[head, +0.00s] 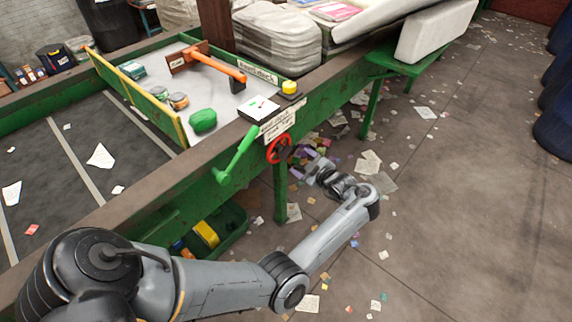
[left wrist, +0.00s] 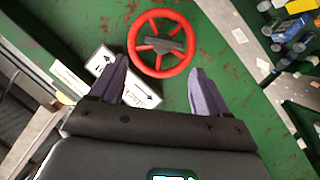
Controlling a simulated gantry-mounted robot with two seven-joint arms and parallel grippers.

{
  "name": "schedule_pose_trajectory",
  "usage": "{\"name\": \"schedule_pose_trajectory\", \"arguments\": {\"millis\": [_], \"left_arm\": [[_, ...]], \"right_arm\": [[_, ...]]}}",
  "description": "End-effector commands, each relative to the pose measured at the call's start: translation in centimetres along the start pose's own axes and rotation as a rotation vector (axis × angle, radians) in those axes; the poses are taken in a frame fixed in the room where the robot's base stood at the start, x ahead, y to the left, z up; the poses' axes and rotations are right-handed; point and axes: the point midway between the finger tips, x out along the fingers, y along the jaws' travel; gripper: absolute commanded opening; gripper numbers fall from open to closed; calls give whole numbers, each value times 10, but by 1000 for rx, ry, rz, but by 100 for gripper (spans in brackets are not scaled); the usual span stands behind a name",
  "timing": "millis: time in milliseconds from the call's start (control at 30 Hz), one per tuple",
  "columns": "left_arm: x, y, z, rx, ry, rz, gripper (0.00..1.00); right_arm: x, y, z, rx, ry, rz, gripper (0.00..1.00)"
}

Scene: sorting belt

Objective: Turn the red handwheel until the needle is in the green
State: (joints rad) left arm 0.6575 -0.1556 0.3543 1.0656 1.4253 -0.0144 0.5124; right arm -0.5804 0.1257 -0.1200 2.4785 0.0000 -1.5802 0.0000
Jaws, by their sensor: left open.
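The red handwheel (head: 280,149) is mounted on the side of the green belt frame, below a white label. In the left wrist view the handwheel (left wrist: 164,44) shows its spokes and grey hub nearly face on. A small gauge (head: 258,108) with a white face sits above it on the frame edge; its needle position is too small to read. My left gripper (head: 306,163) is open, just right of the wheel. In the left wrist view its two purple-grey fingers (left wrist: 158,88) are spread, with the wheel beyond and between their tips, seemingly apart from it. My right gripper is out of view.
A green lever (head: 238,155) hangs left of the wheel. A yellow button (head: 289,87) and an orange-red bar (head: 216,66) are on the frame and tray above. A green bin (head: 225,232) stands below. The floor to the right is open, strewn with paper scraps.

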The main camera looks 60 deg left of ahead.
Motion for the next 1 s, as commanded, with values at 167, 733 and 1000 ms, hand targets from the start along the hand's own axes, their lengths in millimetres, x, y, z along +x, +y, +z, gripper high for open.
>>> {"name": "schedule_pose_trajectory", "arguments": {"millis": [167, 733, 1000], "left_arm": [[5, -5, 3, -4, 28, -15, 77], [86, -6, 1, -4, 28, -16, 77], [105, -6, 0, -5, 26, -15, 77]], "right_arm": [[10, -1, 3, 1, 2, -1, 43], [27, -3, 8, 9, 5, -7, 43], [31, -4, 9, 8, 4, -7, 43]]}}
